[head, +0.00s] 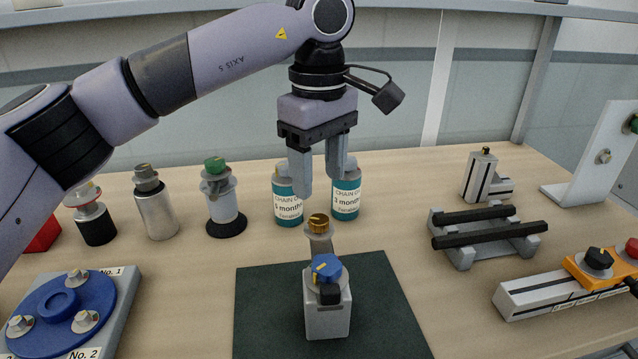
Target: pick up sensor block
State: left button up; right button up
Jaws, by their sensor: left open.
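A light grey block (327,313) with a blue knob and a dark front piece stands upright on a dark green mat (262,300); it looks like the sensor block. A grey stem with a brass knurled cap (319,226) rises just behind it; I cannot tell whether it belongs to the block. My left gripper (319,185) hangs with its fingers pointing down, open and empty, above the brass cap and apart from it. My right gripper is not in view.
Two teal labelled cans (287,207) stand behind the fingers. Several bottles (156,204) stand at the left, behind a blue round fixture (48,312). A rail stand (478,234) and an orange-ended bar (550,291) lie at the right.

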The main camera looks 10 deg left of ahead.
aim_at(330, 324)
jog(key=k, duration=1)
